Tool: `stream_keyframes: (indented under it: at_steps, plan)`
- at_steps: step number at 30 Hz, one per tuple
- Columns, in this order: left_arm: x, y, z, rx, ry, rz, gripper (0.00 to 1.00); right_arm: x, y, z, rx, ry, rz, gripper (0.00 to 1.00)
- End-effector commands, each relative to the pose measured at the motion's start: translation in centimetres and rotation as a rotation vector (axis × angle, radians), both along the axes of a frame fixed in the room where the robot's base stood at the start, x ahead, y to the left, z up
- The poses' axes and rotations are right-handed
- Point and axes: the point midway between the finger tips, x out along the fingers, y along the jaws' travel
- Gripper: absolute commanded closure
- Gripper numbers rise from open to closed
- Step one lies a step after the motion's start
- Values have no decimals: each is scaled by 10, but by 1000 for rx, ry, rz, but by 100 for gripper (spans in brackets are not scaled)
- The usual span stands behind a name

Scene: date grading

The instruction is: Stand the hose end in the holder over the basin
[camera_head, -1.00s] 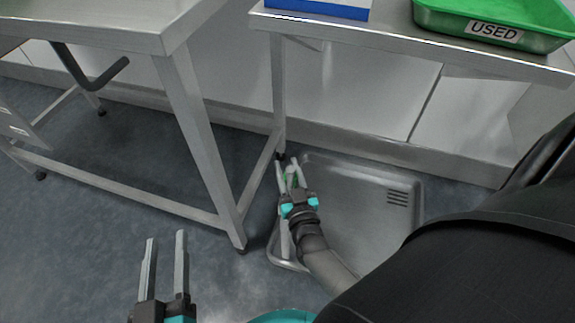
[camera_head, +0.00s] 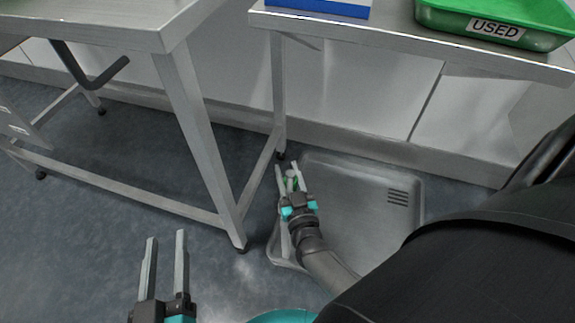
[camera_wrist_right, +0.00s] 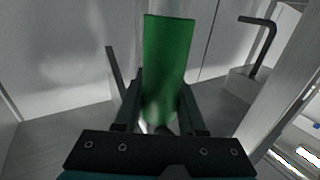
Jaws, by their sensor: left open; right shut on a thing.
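The metal basin (camera_head: 350,190) lies low on the floor in the head view, with a slotted grate at its right. My right gripper (camera_head: 287,174) is over the basin's left edge and is shut on the hose end (camera_wrist_right: 165,65). In the right wrist view the hose end is a green sleeve upright between the fingers of my right gripper (camera_wrist_right: 161,105), with a pale tube above it. I cannot make out the holder; my right gripper and arm cover part of the basin's left side. My left gripper (camera_head: 164,268) is open and empty over bare floor.
A metal table (camera_head: 105,25) stands at the left, its leg close to the basin. A second metal table (camera_head: 395,38) at the back carries a green tray (camera_head: 455,28) labelled USED and a blue-edged box (camera_head: 320,9). The grey floor (camera_head: 75,235) at front left is clear.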

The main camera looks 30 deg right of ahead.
Motion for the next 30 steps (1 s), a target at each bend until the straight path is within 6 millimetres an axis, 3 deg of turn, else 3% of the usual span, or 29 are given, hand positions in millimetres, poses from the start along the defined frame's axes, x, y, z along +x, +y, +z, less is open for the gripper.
stream_keyframes:
  at_steps: [30]
  plan:
    - [0, 0, -2, 0, 0, 0, 50, 1, 0, -30, -1, -4, 0, 100]
